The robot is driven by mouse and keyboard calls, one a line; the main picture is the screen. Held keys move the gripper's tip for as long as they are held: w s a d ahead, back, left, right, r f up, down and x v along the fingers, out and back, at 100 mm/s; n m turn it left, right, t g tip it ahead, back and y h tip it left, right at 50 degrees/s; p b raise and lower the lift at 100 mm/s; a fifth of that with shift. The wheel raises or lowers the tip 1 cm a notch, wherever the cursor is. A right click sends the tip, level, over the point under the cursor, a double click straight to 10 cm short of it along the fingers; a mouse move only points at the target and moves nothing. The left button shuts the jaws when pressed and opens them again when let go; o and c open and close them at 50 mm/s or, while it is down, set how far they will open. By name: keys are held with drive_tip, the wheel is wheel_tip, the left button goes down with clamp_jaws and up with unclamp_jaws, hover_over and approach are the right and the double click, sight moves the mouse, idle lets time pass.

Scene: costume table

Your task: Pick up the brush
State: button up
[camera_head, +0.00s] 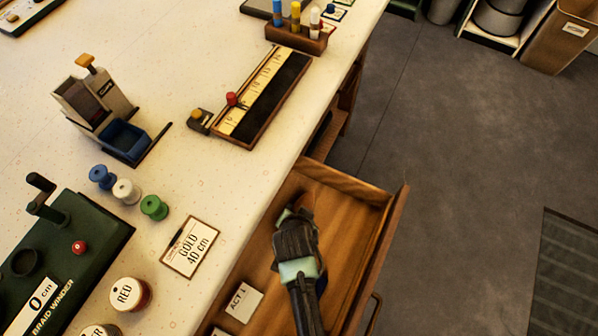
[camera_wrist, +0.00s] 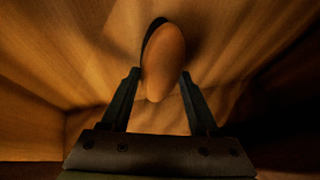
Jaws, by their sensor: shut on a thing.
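The brush shows in the wrist view as a smooth, brown, oval wooden piece (camera_wrist: 164,58) between my two fingers. My gripper (camera_wrist: 160,76) is shut on it, with one finger along each side. In the head view my gripper (camera_head: 296,222) reaches down into the open wooden drawer (camera_head: 345,192). A small brown part of the brush (camera_head: 306,203) shows past the gripper's tip; my gripper hides the rest. I cannot tell whether the brush touches the drawer floor.
A card marked "ACT 1" (camera_head: 238,301) lies in the drawer's near part. The drawer walls stand close around my gripper. On the table beside it are a "GOLD 40 cm" card (camera_head: 190,247), a green spool (camera_head: 153,207) and a braid winder (camera_head: 85,235).

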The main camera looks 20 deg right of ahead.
clamp_jaws()
drive_tip(key=r, duration=0.7)
drive_tip(key=shift+s+a, duration=0.35)
drive_tip(key=shift+s, duration=0.05)
drive_tip(key=s+a+b, duration=0.1)
drive_tip(key=s+a, duration=1.1)
drive_tip(key=s, duration=0.2)
drive_tip(key=shift+s+a+b, duration=0.15)
drive_tip(key=shift+a+b, duration=0.05)
drive_tip(key=shift+b, duration=0.1)
